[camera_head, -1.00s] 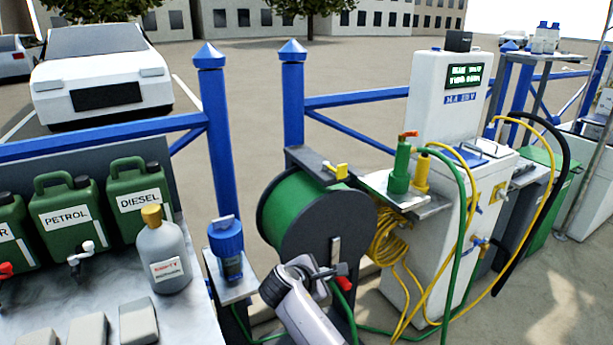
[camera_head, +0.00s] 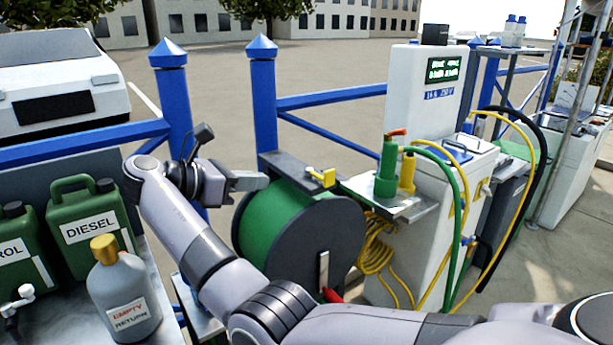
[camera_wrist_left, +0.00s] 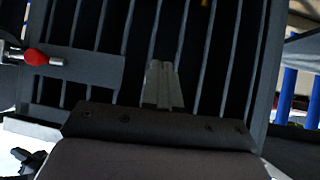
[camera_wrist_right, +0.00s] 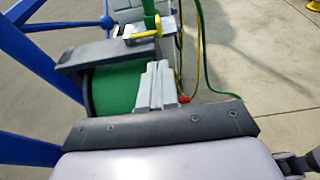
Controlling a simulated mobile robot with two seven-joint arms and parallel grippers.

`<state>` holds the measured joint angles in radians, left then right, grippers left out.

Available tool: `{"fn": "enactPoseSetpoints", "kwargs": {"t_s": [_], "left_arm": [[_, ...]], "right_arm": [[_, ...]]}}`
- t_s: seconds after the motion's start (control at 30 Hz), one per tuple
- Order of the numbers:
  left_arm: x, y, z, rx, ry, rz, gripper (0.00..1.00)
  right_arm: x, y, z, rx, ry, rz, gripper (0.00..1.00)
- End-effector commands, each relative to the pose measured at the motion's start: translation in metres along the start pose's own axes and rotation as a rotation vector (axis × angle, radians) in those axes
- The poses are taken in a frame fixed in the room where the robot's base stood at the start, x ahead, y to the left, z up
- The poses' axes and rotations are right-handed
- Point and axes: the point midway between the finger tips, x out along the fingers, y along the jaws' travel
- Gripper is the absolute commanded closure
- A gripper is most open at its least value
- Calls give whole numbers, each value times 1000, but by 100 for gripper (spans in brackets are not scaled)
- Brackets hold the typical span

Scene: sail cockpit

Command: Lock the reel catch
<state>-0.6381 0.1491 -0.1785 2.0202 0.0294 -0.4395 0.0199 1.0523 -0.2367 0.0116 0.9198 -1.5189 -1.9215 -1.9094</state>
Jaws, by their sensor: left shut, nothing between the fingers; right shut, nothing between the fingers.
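The green hose reel (camera_head: 285,225) has dark round flanges. A dark bar (camera_head: 290,168) runs over its top, and the yellow catch (camera_head: 322,177) sits at the bar's near right end. My right gripper (camera_head: 262,182) is shut and empty beside the bar, left of the yellow catch and apart from it. In the right wrist view the shut fingers (camera_wrist_right: 158,68) point toward the reel (camera_wrist_right: 112,88), with the yellow catch (camera_wrist_right: 145,34) beyond them. My left gripper (camera_wrist_left: 163,68) is shut and empty before a dark slatted surface; it is outside the head view.
A red crank grip (camera_head: 332,296) sticks out low on the reel's front. A shelf with a green bottle (camera_head: 387,170) and a yellow one stands right of the catch. Blue posts (camera_head: 262,100) rise behind.

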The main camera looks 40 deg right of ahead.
Motion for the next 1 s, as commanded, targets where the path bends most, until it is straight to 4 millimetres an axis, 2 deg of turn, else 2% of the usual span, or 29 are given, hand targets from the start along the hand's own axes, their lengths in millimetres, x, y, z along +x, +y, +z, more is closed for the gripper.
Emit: {"fn": "enactPoseSetpoints", "kwargs": {"t_s": [0.23, 0.37, 0.8, 1.0], "left_arm": [[0, 0, 0, 1, 2, 1, 100], [0, 0, 0, 1, 3, 1, 100], [2, 0, 3, -1, 1, 1, 100], [2, 1, 1, -2, 5, 2, 100]], "right_arm": [[2, 0, 0, 2, 1, 1, 100], [15, 0, -1, 2, 1, 0, 100], [103, 0, -1, 3, -1, 0, 100], [130, 0, 8, 3, 1, 1, 100]]}}
